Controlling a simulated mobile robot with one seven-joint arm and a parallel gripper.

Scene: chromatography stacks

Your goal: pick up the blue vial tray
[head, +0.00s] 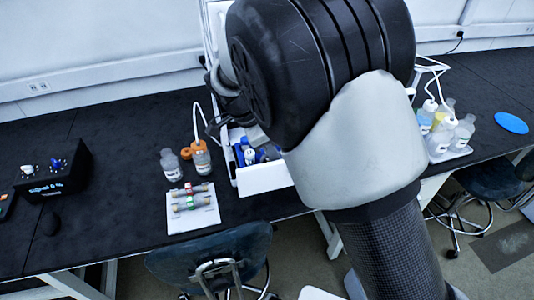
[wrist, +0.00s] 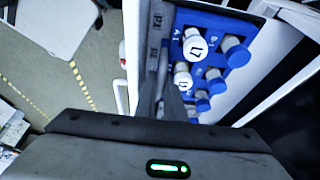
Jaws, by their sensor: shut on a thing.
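In the head view, part of the blue vial tray (head: 237,153) shows inside a white open-fronted part of the instrument, with my arm hiding the rest. My gripper (wrist: 163,75) is at the tray's left edge in the wrist view, with its dark fingers shut on that edge. The fingertips' contact is partly hidden. I cannot tell whether the tray is lifted clear of its seat.
White instrument walls (wrist: 287,75) stand close on the tray's right. Two bottles (head: 171,164) and a white mat (head: 192,208) with vials lie left of the instrument. A bottle tray (head: 447,152) stands to the right. A chair (head: 210,250) stands in front of the bench.

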